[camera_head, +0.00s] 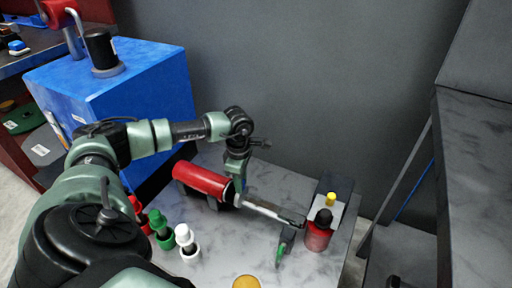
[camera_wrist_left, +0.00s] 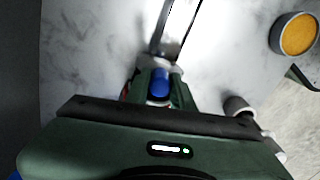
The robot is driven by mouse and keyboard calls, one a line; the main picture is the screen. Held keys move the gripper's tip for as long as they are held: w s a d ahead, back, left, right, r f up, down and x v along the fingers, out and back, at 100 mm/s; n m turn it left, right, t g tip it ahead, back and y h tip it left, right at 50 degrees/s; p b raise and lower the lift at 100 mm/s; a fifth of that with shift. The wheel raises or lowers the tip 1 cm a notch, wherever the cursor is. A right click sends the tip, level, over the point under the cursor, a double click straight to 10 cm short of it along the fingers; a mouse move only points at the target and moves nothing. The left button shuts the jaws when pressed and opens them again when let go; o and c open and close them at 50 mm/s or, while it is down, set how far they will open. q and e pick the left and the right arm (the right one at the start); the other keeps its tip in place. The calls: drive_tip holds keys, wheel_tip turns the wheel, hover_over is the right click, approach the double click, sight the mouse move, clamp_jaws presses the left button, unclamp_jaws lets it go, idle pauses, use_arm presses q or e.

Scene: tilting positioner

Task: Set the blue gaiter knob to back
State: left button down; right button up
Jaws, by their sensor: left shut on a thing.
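The blue gaiter knob (camera_wrist_left: 160,83) shows in the left wrist view, between the fingers of my left gripper (camera_wrist_left: 158,92), with a pale collar at its lower end. My left gripper (camera_head: 238,188) is shut on it, pointing down at the table by the end of a red cylinder (camera_head: 203,181). In the head view the gripper hides the knob, and which way the knob leans cannot be told. My right gripper is not in view.
A metal bar (camera_head: 268,209) runs from beside the gripper to a red bottle (camera_head: 318,234) with a black top. A yellow knob (camera_head: 331,198) stands behind it. Green (camera_head: 158,223) and white (camera_head: 184,236) knobs stand front left. A large blue box (camera_head: 150,85) stands at left.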

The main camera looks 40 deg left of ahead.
use_arm(q)
drive_tip(key=shift+a, duration=0.5)
drive_tip(key=shift+r, duration=0.1)
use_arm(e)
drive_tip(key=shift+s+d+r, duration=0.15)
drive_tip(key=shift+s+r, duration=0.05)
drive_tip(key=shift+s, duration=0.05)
use_arm(q)
drive_tip(key=shift+a, duration=0.1)
drive_tip(key=c, duration=1.2)
unclamp_jaws()
drive_tip(key=shift+s, duration=0.1)
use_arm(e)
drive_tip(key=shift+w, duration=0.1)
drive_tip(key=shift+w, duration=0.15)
use_arm(q)
wheel_tip(320, 180, up, 8)
drive_tip(key=shift+f+p, duration=0.15)
drive_tip(key=shift+p, duration=0.55)
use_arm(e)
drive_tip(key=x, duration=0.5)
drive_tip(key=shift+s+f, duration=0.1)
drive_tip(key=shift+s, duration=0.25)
